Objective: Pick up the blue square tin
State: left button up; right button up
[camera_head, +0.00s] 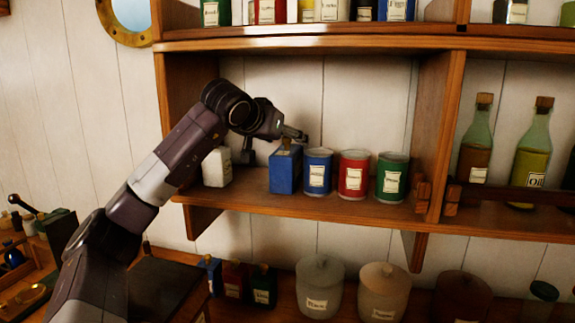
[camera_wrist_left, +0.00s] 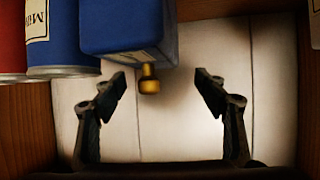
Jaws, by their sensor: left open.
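The blue square tin (camera_head: 285,173) stands upright on the middle wooden shelf, between a white container and a blue round tin. In the left wrist view the blue square tin (camera_wrist_left: 120,30) is at the top, with a brass-coloured knob (camera_wrist_left: 149,79) on it. My left gripper (camera_head: 277,147) is at the tin's upper part, partly hiding its top. In the left wrist view my left gripper (camera_wrist_left: 162,92) is open and empty, and the knob shows between its spread fingers. I cannot tell whether a finger touches the tin. My right gripper is not in view.
Blue (camera_head: 317,171), red (camera_head: 353,174) and green (camera_head: 391,177) round tins stand close to the right of the square tin. A white container (camera_head: 217,167) stands to its left. The shelf's side walls and the board above (camera_head: 310,43) bound the space.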

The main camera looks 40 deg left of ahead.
pick_arm(q)
jog(key=p+x, duration=0.1)
jog(key=x, duration=0.3)
jog(key=shift+w+f, duration=0.2)
jog(key=shift+s+d+r, duration=0.1)
jog(key=shift+c, duration=0.8)
grip_shut()
